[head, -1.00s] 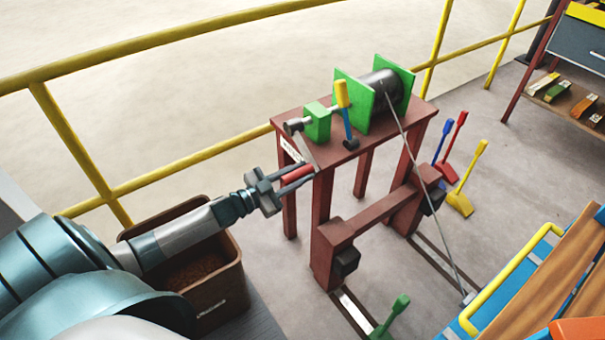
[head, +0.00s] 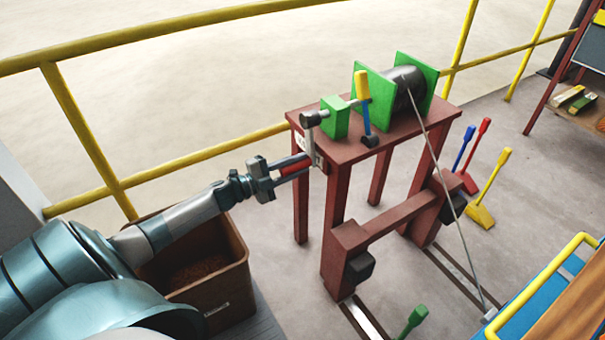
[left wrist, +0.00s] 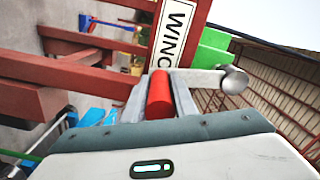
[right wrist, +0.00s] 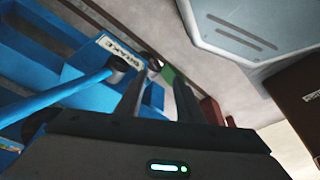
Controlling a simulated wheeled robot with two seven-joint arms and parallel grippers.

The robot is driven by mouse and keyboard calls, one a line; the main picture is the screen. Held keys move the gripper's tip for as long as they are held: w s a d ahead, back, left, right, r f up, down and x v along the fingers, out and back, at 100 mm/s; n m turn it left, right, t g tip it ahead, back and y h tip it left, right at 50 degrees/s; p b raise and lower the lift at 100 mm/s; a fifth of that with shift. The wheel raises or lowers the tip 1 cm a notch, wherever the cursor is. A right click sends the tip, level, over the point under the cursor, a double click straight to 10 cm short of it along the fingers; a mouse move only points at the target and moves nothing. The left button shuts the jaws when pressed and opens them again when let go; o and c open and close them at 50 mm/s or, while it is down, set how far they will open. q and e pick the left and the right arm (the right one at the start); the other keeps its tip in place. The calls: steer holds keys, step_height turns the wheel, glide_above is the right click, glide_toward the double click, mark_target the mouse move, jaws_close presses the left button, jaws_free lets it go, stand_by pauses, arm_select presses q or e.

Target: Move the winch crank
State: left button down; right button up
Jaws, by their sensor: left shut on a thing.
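The winch crank's red handle (head: 294,168) is between the fingers of my left gripper (head: 292,170), which is shut on it. The handle also shows in the left wrist view (left wrist: 160,96). The grey crank arm (head: 313,140) hangs nearly straight down from its round hub (head: 314,119) at the left end of the winch shaft. The winch has a dark drum (head: 407,88) between green plates, with a cable running down to the lower right. My right gripper (right wrist: 158,100) is open and empty in the right wrist view, near blue parts; it is outside the head view.
A brown winch stand (head: 330,215) carries the winch and a yellow-and-blue lever (head: 363,100). A yellow railing (head: 160,180) runs behind it. A brown bin (head: 212,280) stands below my left arm. Coloured levers (head: 482,195) stand right of the stand. A blue bar (right wrist: 60,97) crosses the right wrist view.

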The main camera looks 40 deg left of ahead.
arm_select(q)
steer(key=shift+w+a+f+m, duration=0.2)
steer(key=shift+a+m, duration=0.1)
steer(key=shift+a, duration=0.1)
steer(key=shift+w+a+r+m+b, duration=0.1)
steer(key=shift+w+a+m+b, duration=0.15)
steer(key=shift+a+m+b, duration=0.5)
arm_select(e)
steer(key=shift+w+a+r+t+y, duration=0.15)
steer(key=shift+w+a+t, duration=0.2)
steer(key=shift+a, duration=0.2)
steer(key=shift+w+a+r+t+y, duration=0.15)
steer(key=shift+w+a+t, duration=0.15)
steer(key=shift+a, duration=0.2)
steer(key=shift+f, duration=0.1)
arm_select(q)
steer(key=c, duration=1.5)
jaws_free()
steer(key=shift+o, duration=0.2)
steer(key=shift+s, duration=0.1)
arm_select(e)
steer(key=shift+w, duration=0.1)
arm_select(q)
steer(key=v, duration=1.7)
arm_select(e)
steer(key=shift+d, duration=0.15)
arm_select(q)
steer(key=shift+a, duration=0.1)
